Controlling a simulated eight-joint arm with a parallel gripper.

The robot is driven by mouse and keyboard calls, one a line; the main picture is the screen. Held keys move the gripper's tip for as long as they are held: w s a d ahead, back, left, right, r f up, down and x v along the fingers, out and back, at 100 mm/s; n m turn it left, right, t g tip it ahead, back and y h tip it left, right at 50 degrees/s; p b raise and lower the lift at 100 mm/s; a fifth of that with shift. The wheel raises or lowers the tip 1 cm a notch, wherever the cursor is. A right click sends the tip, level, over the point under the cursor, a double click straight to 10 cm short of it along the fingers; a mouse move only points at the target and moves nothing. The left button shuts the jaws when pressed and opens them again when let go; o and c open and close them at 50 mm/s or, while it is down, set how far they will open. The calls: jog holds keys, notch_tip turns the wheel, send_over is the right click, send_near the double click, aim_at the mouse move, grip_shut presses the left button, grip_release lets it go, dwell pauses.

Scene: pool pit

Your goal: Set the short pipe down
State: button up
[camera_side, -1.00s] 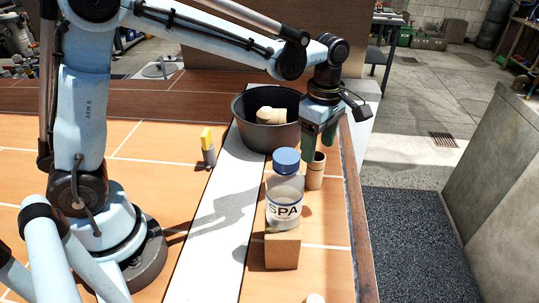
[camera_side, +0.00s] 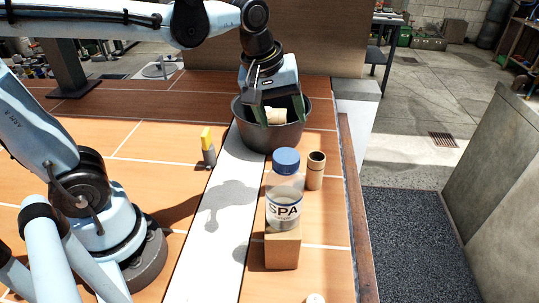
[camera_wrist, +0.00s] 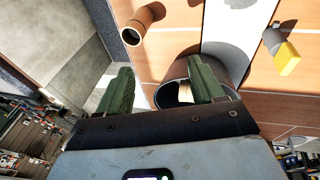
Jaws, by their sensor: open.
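The short pipe (camera_side: 316,170) is a brown hollow tube standing upright on the wooden table, behind and to the right of the SPA bottle. It also shows in the wrist view (camera_wrist: 143,22), with its dark open end visible. My gripper (camera_side: 281,116) is open, its green fingers spread over the dark bucket (camera_side: 270,139), apart from the pipe. A pale tan piece (camera_side: 277,116) lies in the bucket between the fingers as seen from the side. In the wrist view my gripper (camera_wrist: 162,66) has its right finger in front of the bucket; nothing is held.
The SPA bottle (camera_side: 285,190) with a blue cap stands on a tan block (camera_side: 282,249). A yellow-topped grey object (camera_side: 208,147) stands left of the white strip (camera_side: 215,225). The table's raised right edge (camera_side: 353,205) runs near the pipe.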

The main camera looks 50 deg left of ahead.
jog(key=s+a+f+m+t, duration=0.3)
jog(key=s+m, duration=0.3)
jog(key=m, duration=0.3)
jog(key=shift+f+m+t, duration=0.2)
jog(key=shift+m+t, duration=0.1)
jog(key=shift+m, duration=0.1)
jog(key=shift+o, duration=0.3)
